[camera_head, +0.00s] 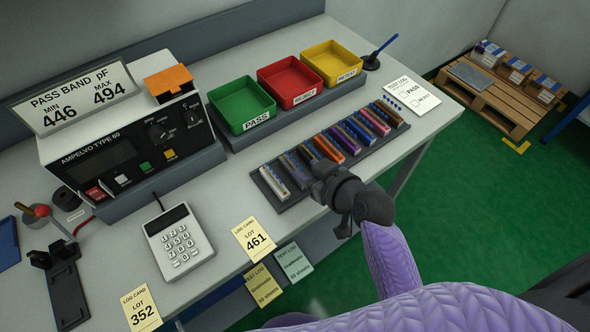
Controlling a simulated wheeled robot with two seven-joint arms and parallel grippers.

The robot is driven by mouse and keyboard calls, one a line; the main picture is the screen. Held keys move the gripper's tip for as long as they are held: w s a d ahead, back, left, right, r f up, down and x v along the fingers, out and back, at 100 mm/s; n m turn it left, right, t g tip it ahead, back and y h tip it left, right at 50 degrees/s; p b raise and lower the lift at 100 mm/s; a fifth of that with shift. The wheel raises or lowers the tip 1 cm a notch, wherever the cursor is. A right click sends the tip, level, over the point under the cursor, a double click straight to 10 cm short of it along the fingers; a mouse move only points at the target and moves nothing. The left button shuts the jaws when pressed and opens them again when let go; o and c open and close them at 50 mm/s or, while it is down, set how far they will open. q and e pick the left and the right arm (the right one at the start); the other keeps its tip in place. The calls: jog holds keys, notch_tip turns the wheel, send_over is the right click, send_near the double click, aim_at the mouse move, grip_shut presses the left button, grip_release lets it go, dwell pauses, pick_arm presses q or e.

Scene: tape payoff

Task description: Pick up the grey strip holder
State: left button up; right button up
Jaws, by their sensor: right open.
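A dark rack (285,205) on the bench holds a row of coloured strip holders. A grey strip holder (296,171) stands second from the left, just right of a whitish one (273,183). My right gripper (319,167) is over the front of the rack, close to the right of the grey holder. It is open; I cannot tell whether it touches any holder. It partly hides the holder behind it. My left gripper is out of view.
Green (241,104), red (291,82) and yellow (332,63) trays stand behind the rack. A calculator (179,241) and lot card (254,239) lie left.

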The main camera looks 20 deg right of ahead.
aim_at(297, 163)
jog(key=b+x, duration=0.1)
jog(key=x, duration=0.4)
jog(key=shift+w, duration=0.1)
jog(key=shift+r, duration=0.1)
grip_shut()
